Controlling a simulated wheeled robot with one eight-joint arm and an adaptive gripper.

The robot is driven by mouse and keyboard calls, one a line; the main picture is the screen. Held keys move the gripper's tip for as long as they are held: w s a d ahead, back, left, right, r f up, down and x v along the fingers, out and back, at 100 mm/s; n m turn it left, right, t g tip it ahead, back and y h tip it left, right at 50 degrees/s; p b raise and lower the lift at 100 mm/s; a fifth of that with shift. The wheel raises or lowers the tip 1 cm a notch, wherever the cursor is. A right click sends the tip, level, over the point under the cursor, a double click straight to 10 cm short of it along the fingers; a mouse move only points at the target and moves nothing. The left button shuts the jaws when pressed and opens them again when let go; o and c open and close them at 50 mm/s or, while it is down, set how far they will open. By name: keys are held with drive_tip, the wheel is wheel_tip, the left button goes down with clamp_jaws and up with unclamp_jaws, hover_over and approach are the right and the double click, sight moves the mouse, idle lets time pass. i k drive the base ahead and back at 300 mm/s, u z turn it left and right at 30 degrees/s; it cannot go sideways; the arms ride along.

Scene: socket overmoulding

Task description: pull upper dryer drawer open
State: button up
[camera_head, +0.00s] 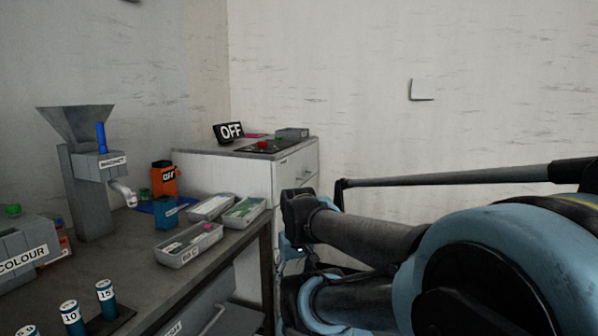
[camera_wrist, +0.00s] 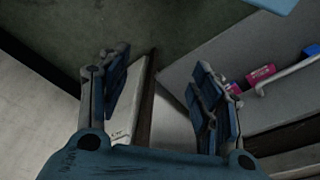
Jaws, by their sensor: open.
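A white cabinet (camera_head: 296,176) with drawer fronts stands in the back corner in the head view. I take it to be the dryer, but no readable label confirms this. Its right face has small handles, and my arm covers its lower part. In the wrist view, my gripper (camera_wrist: 162,88) is open with its two fingers wide apart. A pale panel edge (camera_wrist: 130,100) with a small unreadable label shows between and below the fingers. I see nothing clamped. In the head view the fingers are hidden or too dark to make out among my arm links.
A dark bench (camera_head: 135,265) at left holds a hopper machine (camera_head: 88,175), grey trays (camera_head: 190,245) and an orange unit (camera_head: 163,180). A drawer with a bar handle (camera_head: 213,320) is under it. An OFF sign (camera_head: 229,131) stands on the cabinet. A pale bar handle shows in the wrist view (camera_wrist: 290,75).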

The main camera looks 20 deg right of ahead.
sight(292, 171)
drive_tip(key=z, duration=0.05)
drive_tip(key=k, duration=0.4)
drive_tip(key=z, duration=0.15)
drive_tip(key=i, duration=1.15)
drive_tip(key=z, duration=0.65)
